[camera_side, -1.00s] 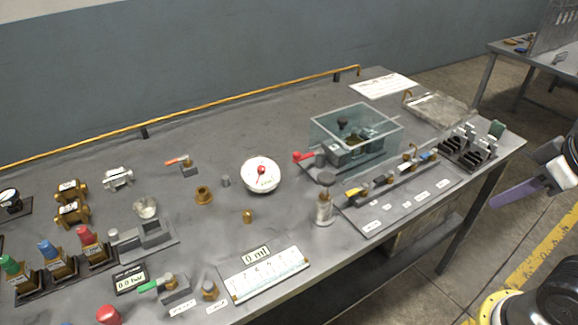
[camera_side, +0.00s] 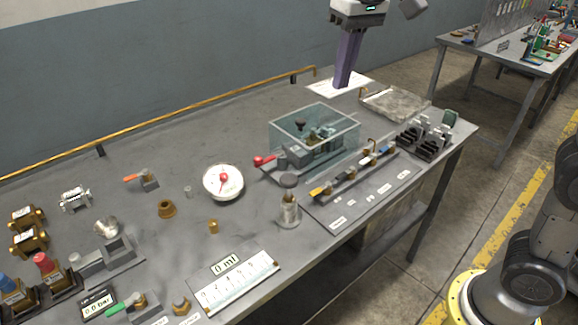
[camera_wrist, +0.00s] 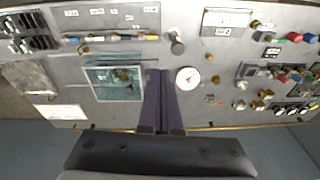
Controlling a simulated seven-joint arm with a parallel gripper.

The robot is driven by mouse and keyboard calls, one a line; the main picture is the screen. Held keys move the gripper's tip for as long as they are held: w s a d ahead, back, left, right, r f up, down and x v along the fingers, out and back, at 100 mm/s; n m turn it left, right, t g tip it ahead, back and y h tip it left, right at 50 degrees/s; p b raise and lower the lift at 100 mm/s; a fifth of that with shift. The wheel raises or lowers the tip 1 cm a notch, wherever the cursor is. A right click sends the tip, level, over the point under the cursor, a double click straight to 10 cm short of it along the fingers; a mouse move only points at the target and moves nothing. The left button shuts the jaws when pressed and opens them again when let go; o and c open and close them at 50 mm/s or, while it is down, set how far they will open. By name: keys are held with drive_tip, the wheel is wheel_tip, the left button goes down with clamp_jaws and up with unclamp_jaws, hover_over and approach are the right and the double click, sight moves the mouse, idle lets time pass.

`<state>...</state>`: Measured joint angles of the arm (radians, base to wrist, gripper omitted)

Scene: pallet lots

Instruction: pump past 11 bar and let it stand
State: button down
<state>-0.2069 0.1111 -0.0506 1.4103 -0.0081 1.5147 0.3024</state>
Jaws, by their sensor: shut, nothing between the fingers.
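My gripper (camera_side: 344,86) is above the far right part of the bench, its purple fingers pointing down over the white printed sheet (camera_side: 340,83). In the wrist view my gripper (camera_wrist: 160,73) shows its fingers together and empty, between the clear box and the dial. The round white dial gauge (camera_side: 223,183) has a red pointer and lies at mid-bench. A clear-walled box (camera_side: 315,130) encloses a fitting. A red-ended lever (camera_side: 264,161) sticks out at the box's left. A small display (camera_side: 98,303) at the lower left appears to read 0.0 bar.
A strip with coloured levers (camera_side: 345,188) lies right of a capped cylinder (camera_side: 289,208). A ruled tray (camera_side: 236,284) has a 0 ml display. Brass fittings (camera_side: 27,240) crowd the left. A brass pipe (camera_side: 190,117) runs along the back edge. Bare bench lies behind the gauge.

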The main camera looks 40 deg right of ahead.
drive_tip(key=w+a+f, duration=0.3)
drive_tip(key=w, duration=0.1)
drive_tip(key=n+g, duration=0.1)
drive_tip(key=g, duration=0.1)
hover_over(290, 179)
wheel_tip(290, 179, down, 4)
drive_tip(key=shift+a, duration=0.1)
drive_tip(key=shift+f, duration=0.15)
wheel_tip(290, 179, down, 14)
drive_tip(key=shift+r, duration=0.1)
drive_tip(key=shift+f, duration=1.9)
